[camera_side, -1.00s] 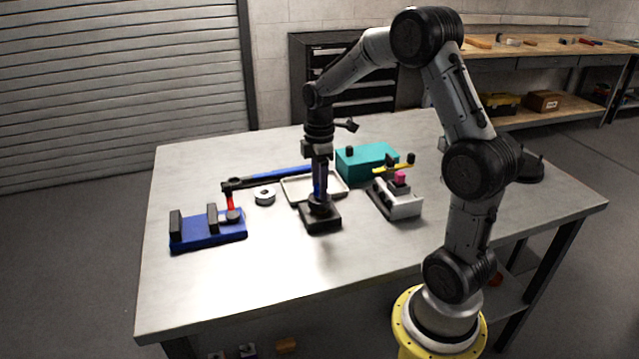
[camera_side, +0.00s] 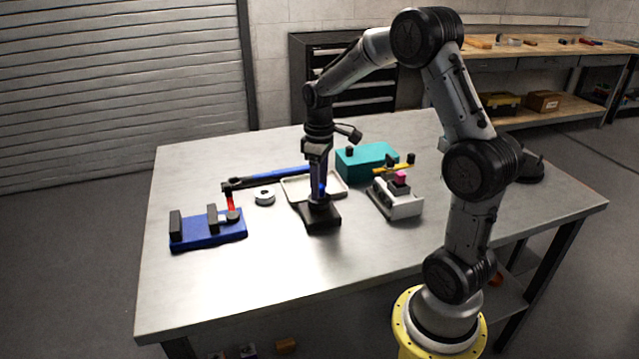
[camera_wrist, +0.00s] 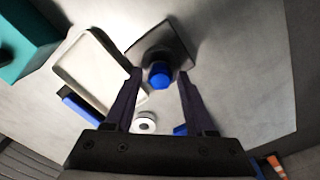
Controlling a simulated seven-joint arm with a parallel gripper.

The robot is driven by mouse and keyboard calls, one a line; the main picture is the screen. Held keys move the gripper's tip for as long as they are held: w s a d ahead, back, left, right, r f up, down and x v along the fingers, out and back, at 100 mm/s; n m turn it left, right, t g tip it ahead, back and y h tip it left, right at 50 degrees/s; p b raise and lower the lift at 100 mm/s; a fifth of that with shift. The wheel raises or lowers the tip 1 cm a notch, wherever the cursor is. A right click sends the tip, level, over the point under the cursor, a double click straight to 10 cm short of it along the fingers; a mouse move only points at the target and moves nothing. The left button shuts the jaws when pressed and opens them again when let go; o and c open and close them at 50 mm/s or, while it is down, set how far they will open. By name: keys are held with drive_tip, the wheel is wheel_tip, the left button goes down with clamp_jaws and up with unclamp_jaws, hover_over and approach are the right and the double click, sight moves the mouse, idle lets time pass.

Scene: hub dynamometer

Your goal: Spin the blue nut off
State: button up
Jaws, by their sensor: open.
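The blue nut (camera_wrist: 160,75) sits at the top of a dark post on a black square base (camera_wrist: 172,42) in the wrist view. In the side view the black base (camera_side: 321,219) stands on the table, and a bit of the blue nut (camera_side: 322,188) shows between the fingers. My gripper (camera_wrist: 161,75) is open, with one finger on each side of the nut. Gaps show between the fingers and the nut in the wrist view. My gripper (camera_side: 319,192) points straight down over the base in the side view.
A pale tray (camera_side: 296,188) lies behind the base, with a white ring (camera_side: 265,196) to its left. A blue fixture (camera_side: 207,232) with a long blue-handled wrench (camera_side: 280,175) is at the left. A teal box (camera_side: 366,162) and a white fixture (camera_side: 398,203) stand at the right. The front table is clear.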

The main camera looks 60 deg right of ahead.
drive_tip(key=shift+m, duration=2)
clamp_jaws()
